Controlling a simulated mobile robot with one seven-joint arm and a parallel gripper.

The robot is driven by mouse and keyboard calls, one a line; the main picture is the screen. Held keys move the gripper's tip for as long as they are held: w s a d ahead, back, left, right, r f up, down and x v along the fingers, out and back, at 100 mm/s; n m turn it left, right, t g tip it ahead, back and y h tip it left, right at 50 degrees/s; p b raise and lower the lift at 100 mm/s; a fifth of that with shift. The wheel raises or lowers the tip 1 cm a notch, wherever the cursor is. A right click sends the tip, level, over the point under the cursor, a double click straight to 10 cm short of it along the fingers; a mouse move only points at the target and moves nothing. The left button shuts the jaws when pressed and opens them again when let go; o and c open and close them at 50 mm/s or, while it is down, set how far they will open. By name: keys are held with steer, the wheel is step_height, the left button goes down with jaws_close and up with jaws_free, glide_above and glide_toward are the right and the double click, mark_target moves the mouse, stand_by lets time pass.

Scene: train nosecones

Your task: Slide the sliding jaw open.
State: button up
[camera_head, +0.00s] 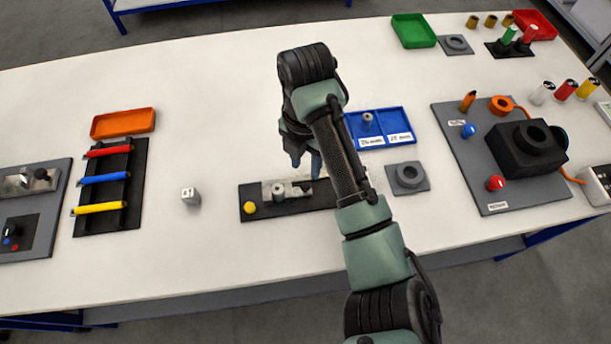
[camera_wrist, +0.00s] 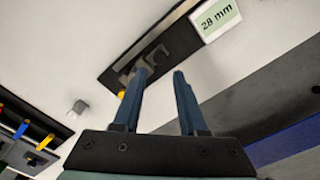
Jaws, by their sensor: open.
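The fixture with the sliding jaw is a black base plate (camera_head: 265,211) on the table, in the middle of the head view. A grey metal block with a round post, which looks like the sliding jaw (camera_head: 279,190), sits on it beside a yellow button (camera_head: 249,208). My arm hides the fixture's right end. My gripper (camera_head: 305,165) is open and empty, above the fixture. In the wrist view, its two blue fingers (camera_wrist: 163,75) stand apart. The left fingertip overlaps the grey jaw parts in the picture; I cannot tell whether it touches them.
A small grey block (camera_head: 190,196) stands to the left. A blue tray (camera_head: 365,128) and a grey ring block (camera_head: 408,177) lie to the right. A rack with coloured bars (camera_head: 112,180) stands further left.

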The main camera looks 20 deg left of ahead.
mark_target(305, 184)
step_height(305, 184, down, 7)
stand_by(0.3)
jaws_close()
stand_by(1.4)
